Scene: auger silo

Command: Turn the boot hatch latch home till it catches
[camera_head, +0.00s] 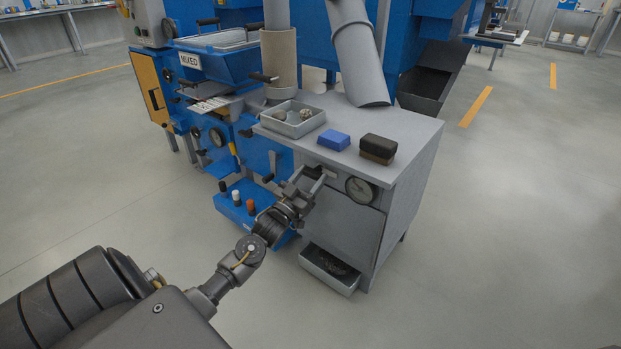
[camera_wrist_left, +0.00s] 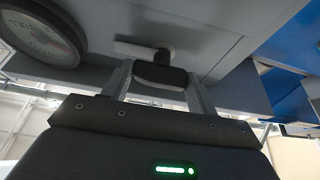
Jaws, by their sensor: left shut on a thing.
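The boot hatch latch (camera_wrist_left: 160,76) shows in the left wrist view as a dark grip on a short stem under the grey cabinet face, with a pale flat bar (camera_wrist_left: 134,48) beside the stem. My left gripper (camera_head: 309,179) is at the front of the grey cabinet (camera_head: 345,228), left of the round dial. In the left wrist view its two fingers stand on either side of the dark grip and are shut on it. In the head view the gripper mostly hides the latch. I cannot tell the latch's exact angle. My right gripper is not in view.
The round dial (camera_head: 361,190) is close to the right of my gripper. An open drawer (camera_head: 330,270) juts out below. On the cabinet top are a grey tray (camera_head: 292,119), a blue block (camera_head: 334,140) and a dark brush-like block (camera_head: 378,147). Floor to the right is clear.

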